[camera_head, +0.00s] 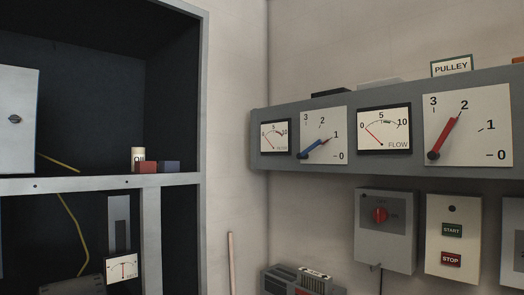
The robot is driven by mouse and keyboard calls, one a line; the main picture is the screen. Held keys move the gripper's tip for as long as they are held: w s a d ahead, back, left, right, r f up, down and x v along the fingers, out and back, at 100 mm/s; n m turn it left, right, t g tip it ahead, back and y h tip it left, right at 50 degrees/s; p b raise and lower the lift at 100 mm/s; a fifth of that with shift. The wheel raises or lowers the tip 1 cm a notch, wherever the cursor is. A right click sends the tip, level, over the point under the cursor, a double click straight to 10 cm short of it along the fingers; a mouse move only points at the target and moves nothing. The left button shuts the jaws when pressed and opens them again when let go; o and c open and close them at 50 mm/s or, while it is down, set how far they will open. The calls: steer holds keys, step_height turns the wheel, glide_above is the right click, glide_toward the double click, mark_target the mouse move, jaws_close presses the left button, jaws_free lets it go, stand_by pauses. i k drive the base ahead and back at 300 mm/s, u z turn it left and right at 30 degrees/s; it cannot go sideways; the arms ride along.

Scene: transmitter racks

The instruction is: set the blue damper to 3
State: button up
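The blue damper (318,146) is a blue lever on a white square plate marked 0 to 3, on the left part of the grey wall panel. It pivots at the plate's lower left, and its tip points up and right at about the 1 mark. The 3 mark is straight above the pivot. A flow gauge (275,136) is left of the plate, its needle near 0. My gripper is not in view.
A red lever (445,138) on a similar plate points to about 2, with another flow gauge (384,130) between. Below hang a red-knob switch box (399,246) and a start/stop box (438,210). An open rack (102,185) stands left.

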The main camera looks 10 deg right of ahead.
mark_target(303, 155)
steer(key=i, duration=1.15)
steer(key=z, duration=0.7)
